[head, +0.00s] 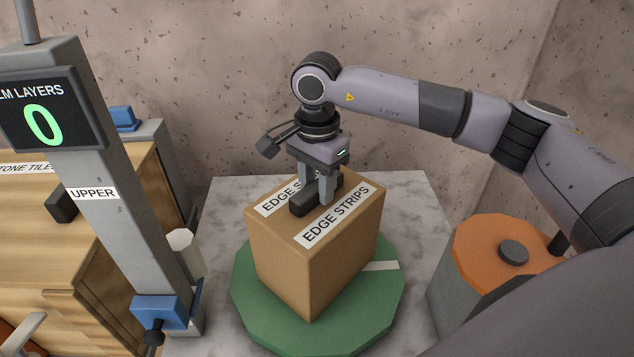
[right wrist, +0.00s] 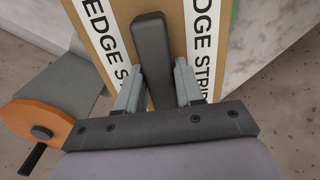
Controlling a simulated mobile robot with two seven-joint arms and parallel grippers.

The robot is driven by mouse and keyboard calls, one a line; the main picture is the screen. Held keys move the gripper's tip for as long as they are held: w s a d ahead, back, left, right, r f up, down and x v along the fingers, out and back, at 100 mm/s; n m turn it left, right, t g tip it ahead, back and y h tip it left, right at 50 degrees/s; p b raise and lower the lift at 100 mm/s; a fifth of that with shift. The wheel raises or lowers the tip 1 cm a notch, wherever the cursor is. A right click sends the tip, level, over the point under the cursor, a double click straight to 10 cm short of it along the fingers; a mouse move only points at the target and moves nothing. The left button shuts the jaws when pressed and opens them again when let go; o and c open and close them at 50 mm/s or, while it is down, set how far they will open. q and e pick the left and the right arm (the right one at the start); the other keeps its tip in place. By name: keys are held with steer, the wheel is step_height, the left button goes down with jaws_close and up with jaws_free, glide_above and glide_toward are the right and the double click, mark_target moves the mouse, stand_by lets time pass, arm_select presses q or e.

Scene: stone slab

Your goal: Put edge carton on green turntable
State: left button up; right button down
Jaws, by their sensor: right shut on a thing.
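The edge carton (head: 284,262) is a brown box with EDGE STRIPS labels and a dark handle (head: 303,204) on top. In the head view it is upright over the green turntable (head: 381,288), within its outline; I cannot tell whether its base touches. My right gripper (head: 318,192) is above the carton, shut on its handle. The right wrist view shows the fingers (right wrist: 158,88) on both sides of the handle (right wrist: 151,50). The carton hides the middle of the turntable. My left gripper is not in view.
The turntable rests on a grey stone slab (head: 411,203). A grey post (head: 119,215) with a display reading 0 and a blue clamp (head: 159,312) stands at the left. A wooden cabinet (head: 30,235) is behind it. An orange-topped drum (head: 482,244) stands at the right.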

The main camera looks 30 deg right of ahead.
steer(key=c, duration=0.7)
jaws_free()
steer(key=shift+r, duration=0.35)
step_height(320, 180, up, 12)
steer(key=shift+f+p, duration=0.2)
steer(key=shift+p, duration=0.1)
steer(key=shift+s, duration=0.1)
